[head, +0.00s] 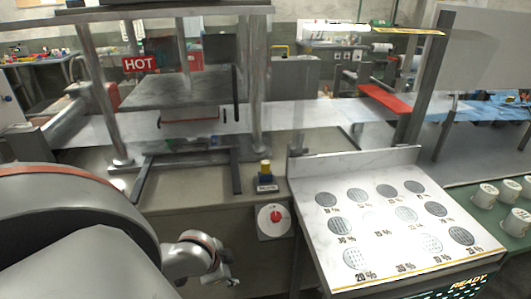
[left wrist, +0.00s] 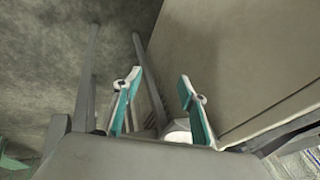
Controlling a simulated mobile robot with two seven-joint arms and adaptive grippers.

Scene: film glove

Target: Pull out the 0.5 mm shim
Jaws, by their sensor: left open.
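I cannot make out a 0.5 mm shim for certain in either view. A press (head: 182,91) with a grey upper block and steel posts stands on the bench at the left in the head view. Thin flat parts lie low between its posts, too small to tell apart. My left gripper (left wrist: 159,80) is open and empty, with its two teal-padded fingers apart in the left wrist view. In the head view my left wrist hangs low in front of the bench, left of the marked board and well below the press. My right gripper is not in view.
A red HOT sign (head: 140,63) hangs on the press. A small yellow-topped block (head: 265,178) and a red knob (head: 275,216) are at the bench front. A sloped white board (head: 320,235) with dark discs stands at right, beside white cups (head: 484,194).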

